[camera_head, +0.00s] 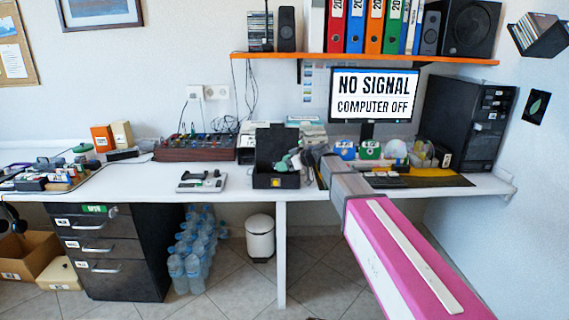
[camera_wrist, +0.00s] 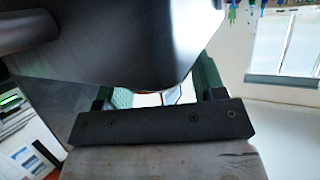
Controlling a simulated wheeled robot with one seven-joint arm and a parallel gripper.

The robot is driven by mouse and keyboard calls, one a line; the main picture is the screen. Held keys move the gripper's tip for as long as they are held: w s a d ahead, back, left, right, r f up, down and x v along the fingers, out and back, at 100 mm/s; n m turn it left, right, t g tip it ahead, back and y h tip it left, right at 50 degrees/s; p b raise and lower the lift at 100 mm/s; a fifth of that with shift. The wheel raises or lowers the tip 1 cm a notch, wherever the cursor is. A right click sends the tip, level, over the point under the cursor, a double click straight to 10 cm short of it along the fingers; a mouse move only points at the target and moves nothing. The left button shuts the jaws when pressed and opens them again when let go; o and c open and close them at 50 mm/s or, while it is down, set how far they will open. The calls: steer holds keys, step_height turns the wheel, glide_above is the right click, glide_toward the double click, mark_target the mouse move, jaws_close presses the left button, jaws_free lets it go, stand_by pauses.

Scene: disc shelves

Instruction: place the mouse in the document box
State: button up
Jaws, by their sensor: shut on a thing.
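In the wrist view my gripper (camera_wrist: 160,97) is shut on a large, smooth, dark thing, which I take to be the mouse (camera_wrist: 120,40). The mouse fills the upper left of that view and hides much of what lies beyond. I cannot make it out in the head view.
A monitor (camera_head: 373,95) and a black computer tower (camera_head: 466,120) stand to the right. A grey device (camera_head: 202,182) lies left of the box, with bare desk (camera_head: 140,184) beyond it. An orange shelf (camera_head: 400,59) with binders hangs above.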

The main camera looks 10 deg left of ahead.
steer(key=shift+f, duration=0.1)
steer(key=o, duration=0.9)
steer(key=shift+o, duration=0.2)
steer(key=shift+r, duration=0.3)
steer(key=v, duration=1.2)
steer(key=shift+r, duration=0.35)
